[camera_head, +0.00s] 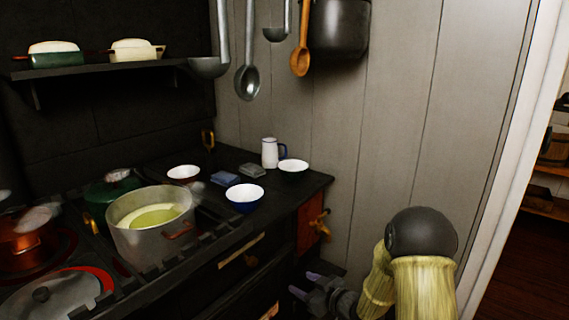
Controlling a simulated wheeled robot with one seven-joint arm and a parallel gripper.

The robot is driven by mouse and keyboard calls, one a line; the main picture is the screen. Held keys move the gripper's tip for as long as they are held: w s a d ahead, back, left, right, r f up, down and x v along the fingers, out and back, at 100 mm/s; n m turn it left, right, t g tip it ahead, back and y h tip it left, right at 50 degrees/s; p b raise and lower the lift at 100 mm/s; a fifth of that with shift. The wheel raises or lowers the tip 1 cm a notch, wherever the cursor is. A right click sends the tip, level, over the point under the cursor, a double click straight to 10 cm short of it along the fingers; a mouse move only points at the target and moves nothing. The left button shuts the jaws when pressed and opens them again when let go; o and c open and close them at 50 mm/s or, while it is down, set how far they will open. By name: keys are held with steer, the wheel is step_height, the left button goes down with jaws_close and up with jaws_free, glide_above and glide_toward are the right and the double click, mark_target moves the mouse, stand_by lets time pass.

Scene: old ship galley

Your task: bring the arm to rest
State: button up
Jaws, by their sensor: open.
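My arm (420,250) shows at the lower right, in front of the grey plank wall. My gripper (306,284) is low, just right of the dark stove front and below the stove top. Its two fingertips stand apart with nothing seen between them, so it is open and empty. Part of the gripper and wrist is dark and hard to make out against the stove.
A brass tap (320,224) sticks out near my gripper. Ladles hang above. A doorway opens at right.

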steer(key=s+d+r+m+g+h, duration=0.3)
steer(key=s+d+m+h, duration=0.2)
steer(key=s+d+h, duration=0.45)
steer(key=s+r+m+g+p, duration=0.1)
steer(key=s+r+m+g, duration=0.15)
steer(key=s, duration=0.65)
steer(key=s+r+m+g, duration=0.1)
steer(key=s+m+g, duration=0.15)
steer(key=s, duration=0.55)
step_height(320, 180, up, 23)
steer(key=n+p, duration=0.1)
steer(key=p, duration=2.2)
steer(key=shift+w+a+g, duration=0.15)
steer(key=shift+a+g, duration=0.05)
steer(key=shift+g, duration=0.1)
steer(key=shift+r, duration=0.1)
